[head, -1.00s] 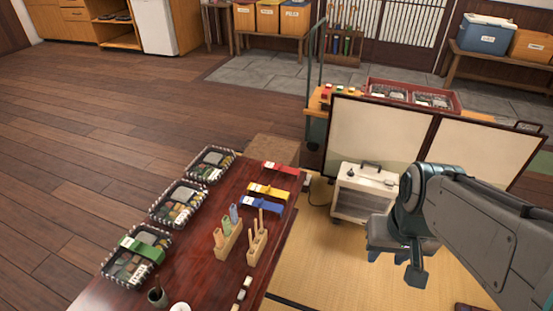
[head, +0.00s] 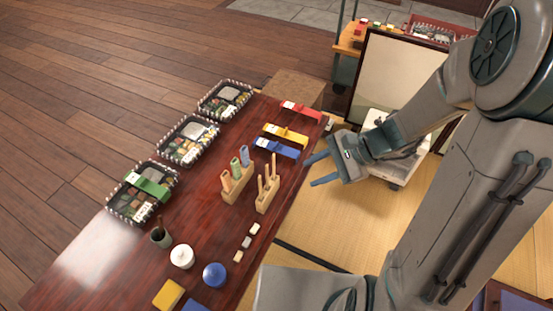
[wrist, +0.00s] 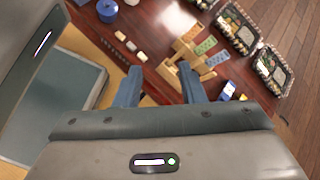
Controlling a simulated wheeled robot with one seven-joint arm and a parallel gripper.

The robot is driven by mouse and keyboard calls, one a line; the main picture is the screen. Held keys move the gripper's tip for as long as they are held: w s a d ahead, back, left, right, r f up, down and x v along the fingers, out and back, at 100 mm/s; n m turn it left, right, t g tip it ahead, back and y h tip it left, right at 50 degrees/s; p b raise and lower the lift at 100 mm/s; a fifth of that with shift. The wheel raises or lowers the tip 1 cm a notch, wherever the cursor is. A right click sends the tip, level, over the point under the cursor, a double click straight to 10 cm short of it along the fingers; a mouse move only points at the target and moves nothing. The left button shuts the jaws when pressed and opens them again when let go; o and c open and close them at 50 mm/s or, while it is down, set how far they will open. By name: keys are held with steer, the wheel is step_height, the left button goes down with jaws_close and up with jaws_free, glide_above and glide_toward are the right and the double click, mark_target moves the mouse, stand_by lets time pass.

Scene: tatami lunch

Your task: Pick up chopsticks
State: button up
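Thin, light wooden chopsticks (head: 272,179) stand upright in a small wooden block holder (head: 267,204) near the right edge of the dark red table. Beside it, a second wooden holder (head: 238,192) bears orange, green and blue sleeves. My gripper (head: 313,171) is open and empty, to the right of the chopsticks and apart from them, by the table edge. In the wrist view its fingers (wrist: 160,84) are spread. The chopstick holder (wrist: 170,74) shows just beyond them, and the right finger hides part of that area.
Red, yellow (head: 285,133) and blue (head: 276,148) banded strips lie behind the holders. Several lunch boxes (head: 188,138) line the table's left side. A brush pot (head: 161,236), white pot (head: 182,256) and blue pot (head: 214,274) stand nearer. Small pale blocks (head: 247,242) lie near the right edge.

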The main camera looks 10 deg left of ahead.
steer(key=w+f+m+t+y+b, duration=0.3)
steer(key=w+f+m+t, duration=0.2)
steer(key=w+f+m, duration=0.5)
steer(key=b, duration=0.2)
glide_toward(274, 157)
steer(key=w+a+f, duration=0.1)
steer(key=a+f, duration=0.2)
steer(key=shift+m, duration=0.3)
steer(key=shift+r+b+x, duration=0.15)
steer(key=shift+b+x, duration=0.25)
steer(key=shift+x, duration=0.7)
steer(key=shift+r+b+x, duration=0.2)
steer(key=shift+b+x, duration=0.2)
steer(key=shift+x, duration=0.65)
steer(key=shift+r+b+x, duration=0.15)
steer(key=shift+b+x, duration=0.25)
steer(key=shift+x, duration=0.7)
steer(key=shift+w+a, duration=0.1)
steer(key=shift+w, duration=0.1)
jaws_close()
